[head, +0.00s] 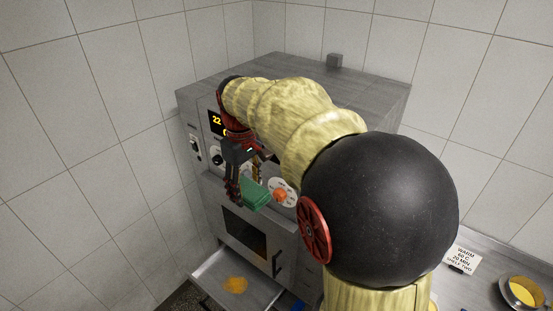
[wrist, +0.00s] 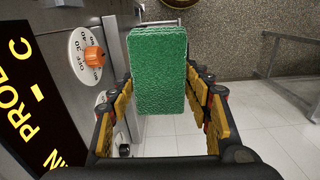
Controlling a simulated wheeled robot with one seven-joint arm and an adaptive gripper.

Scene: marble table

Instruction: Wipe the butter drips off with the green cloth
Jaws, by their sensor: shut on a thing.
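The green cloth (head: 256,194) is a folded block between the fingers of my gripper (head: 246,183), held up in front of the oven's control panel. In the wrist view the cloth (wrist: 158,72) fills the space between the two yellow-padded fingers (wrist: 163,92), which are shut on it. A yellow-orange patch (head: 235,285), which looks like butter, lies on the pulled-out tray (head: 262,292) below the oven door. The cloth is above this patch and apart from it. Part of the tray is hidden by my arm and the frame edge.
The grey oven (head: 320,85) has a dark-windowed door (head: 244,232) and an orange knob (head: 281,195), close by the cloth. A printed card (head: 463,259) and a bowl of yellow liquid (head: 507,291) stand on the counter at right. Tiled walls close in behind and left.

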